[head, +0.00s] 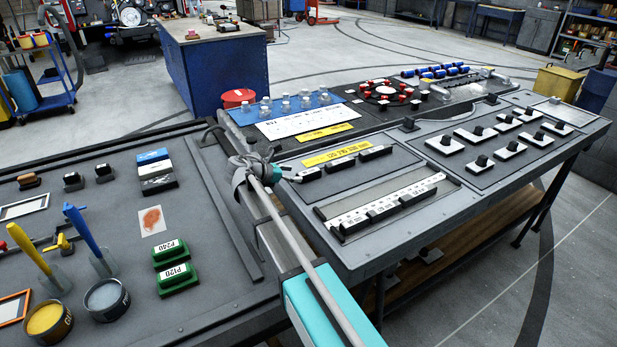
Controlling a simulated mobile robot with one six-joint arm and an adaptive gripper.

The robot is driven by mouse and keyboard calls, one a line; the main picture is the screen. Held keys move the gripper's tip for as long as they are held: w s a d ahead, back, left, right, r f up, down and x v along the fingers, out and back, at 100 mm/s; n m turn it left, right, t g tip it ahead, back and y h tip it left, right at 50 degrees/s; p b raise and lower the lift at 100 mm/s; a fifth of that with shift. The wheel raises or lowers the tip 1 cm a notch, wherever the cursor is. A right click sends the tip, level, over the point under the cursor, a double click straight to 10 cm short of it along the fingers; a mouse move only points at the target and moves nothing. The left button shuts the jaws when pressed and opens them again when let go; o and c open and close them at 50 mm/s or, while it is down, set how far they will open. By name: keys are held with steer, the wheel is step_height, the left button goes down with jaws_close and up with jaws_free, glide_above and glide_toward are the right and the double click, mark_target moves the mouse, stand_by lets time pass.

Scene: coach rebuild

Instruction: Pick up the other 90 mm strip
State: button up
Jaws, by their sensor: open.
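Several short black strips lie in a row under a yellow label on the dark right-hand bench: a left one (310,174), a middle one (339,165) and a right one (375,153). The label's print is too small to read surely, so I cannot tell which strip is 90 mm. A long white marked rail (350,219) in front of them has more black pieces (384,211) along it. My gripper (294,179) is at the left end of the row, close to the left strip. Its fingers are small here; they are open, and I cannot tell if they touch it.
The left bench holds green P240 (170,252) and P120 (178,278) blocks, tins (106,298) and upright yellow and blue handled tools. White blocks with black knobs (481,161) fill the right panel. Bottles on a blue mat and red parts stand behind the strips.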

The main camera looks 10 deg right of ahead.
mark_target(300, 175)
steer(key=b+x, duration=0.2)
steer(key=x, duration=0.2)
steer(key=shift+f, duration=0.25)
steer(key=shift+w+d+f, duration=0.1)
steer(key=shift+d, duration=0.4)
jaws_close()
stand_by(0.4)
